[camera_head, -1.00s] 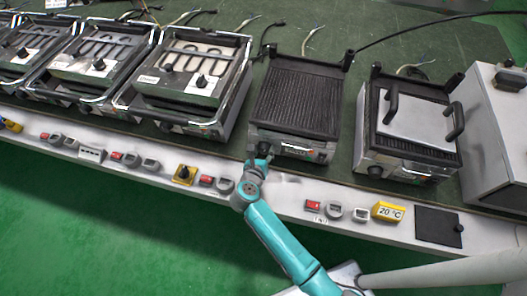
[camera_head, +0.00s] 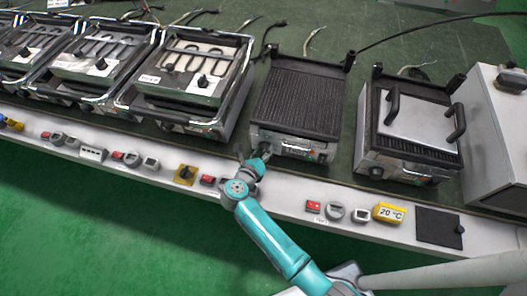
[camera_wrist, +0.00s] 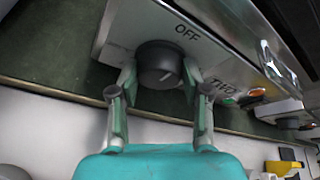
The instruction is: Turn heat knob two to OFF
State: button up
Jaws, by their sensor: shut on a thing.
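In the wrist view, the round black heat knob (camera_wrist: 160,65) is on the metal front panel of a heater, between the two fingers of my gripper (camera_wrist: 160,78). The gripper is shut on the knob, one finger on each side. The label OFF (camera_wrist: 187,33) is printed beside it, and the label TWO (camera_wrist: 222,84) is farther right. A pale mark shows on the knob's lower right part. In the head view, my gripper (camera_head: 257,153) is at the left front of the ribbed black grill (camera_head: 300,98); it mostly hides the knob there.
A grill with a metal plate and handles (camera_head: 415,120) stands to the right. Several open heaters (camera_head: 185,85) stand to the left. Switches, a yellow 20 °C display (camera_head: 389,212) and a black pad (camera_head: 438,226) line the pale table's front ledge.

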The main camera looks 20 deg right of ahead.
jog(key=o, duration=1.2)
jog(key=shift+c, duration=0.2)
jog(key=v, duration=1.2)
